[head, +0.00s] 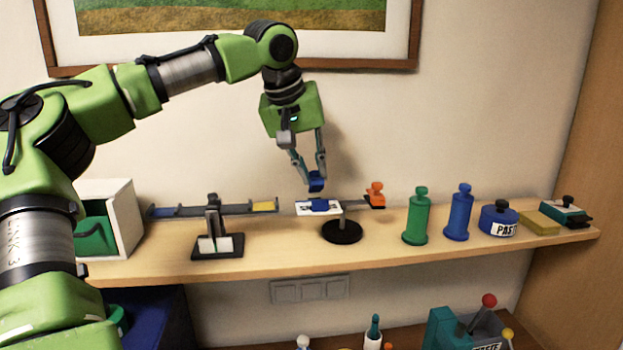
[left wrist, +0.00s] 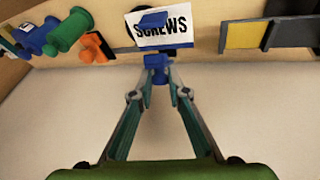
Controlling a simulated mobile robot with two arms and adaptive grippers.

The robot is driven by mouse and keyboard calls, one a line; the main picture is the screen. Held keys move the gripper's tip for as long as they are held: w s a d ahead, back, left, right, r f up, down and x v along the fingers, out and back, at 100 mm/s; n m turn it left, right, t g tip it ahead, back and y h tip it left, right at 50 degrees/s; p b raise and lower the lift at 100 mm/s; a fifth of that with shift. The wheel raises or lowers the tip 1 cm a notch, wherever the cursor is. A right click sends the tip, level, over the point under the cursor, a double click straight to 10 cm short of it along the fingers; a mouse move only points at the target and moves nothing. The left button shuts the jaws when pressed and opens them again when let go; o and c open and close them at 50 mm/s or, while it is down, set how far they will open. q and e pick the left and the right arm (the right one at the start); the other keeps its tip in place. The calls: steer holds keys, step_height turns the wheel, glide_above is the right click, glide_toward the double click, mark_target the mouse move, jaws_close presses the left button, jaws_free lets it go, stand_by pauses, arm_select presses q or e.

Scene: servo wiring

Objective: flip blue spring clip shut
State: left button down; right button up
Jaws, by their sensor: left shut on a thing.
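The blue spring clip (head: 320,205) sits on a white card at the left end of a small stand on the shelf. In the left wrist view its blue part (left wrist: 153,20) lies over the card (left wrist: 165,31), which reads "SCREWS". My left gripper (head: 316,184) points down just above the clip, its fingertips closed on a blue piece, which also shows between the fingertips in the left wrist view (left wrist: 158,70). I cannot tell whether that piece joins the clip below. My right gripper is not in view.
An orange clip (head: 375,194) is at the stand's right end. A balance-like bar (head: 212,210) with blue and yellow ends stands to the left. Green (head: 417,218) and blue (head: 459,214) plungers stand to the right, then a blue round tin (head: 499,220). The shelf front (head: 290,258) is clear.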

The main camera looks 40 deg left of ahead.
mark_target(317, 188)
arm_select(q)
steer(key=d+f+t+y+b, duration=0.1)
steer(key=t+y+b, duration=0.1)
steer(key=b, duration=0.3)
steer(key=s+d+m+t+y+b, duration=0.1)
steer(key=y+b, duration=0.1)
steer(key=b, duration=0.3)
steer(key=s+d+f+t+y+b, duration=0.1)
steer(key=t+y+b, duration=0.1)
steer(key=b, duration=0.3)
steer(key=shift+s+f+t, duration=0.2)
steer(key=shift+f+t, duration=0.1)
steer(key=shift+f, duration=0.05)
steer(key=shift+d+r+m+t+y+b, duration=0.15)
steer(key=shift+m+t+y+b, duration=0.15)
steer(key=shift+b, duration=0.7)
steer(key=c, duration=1.9)
jaws_free()
steer(key=v, duration=1.2)
steer(key=shift+s, duration=0.1)
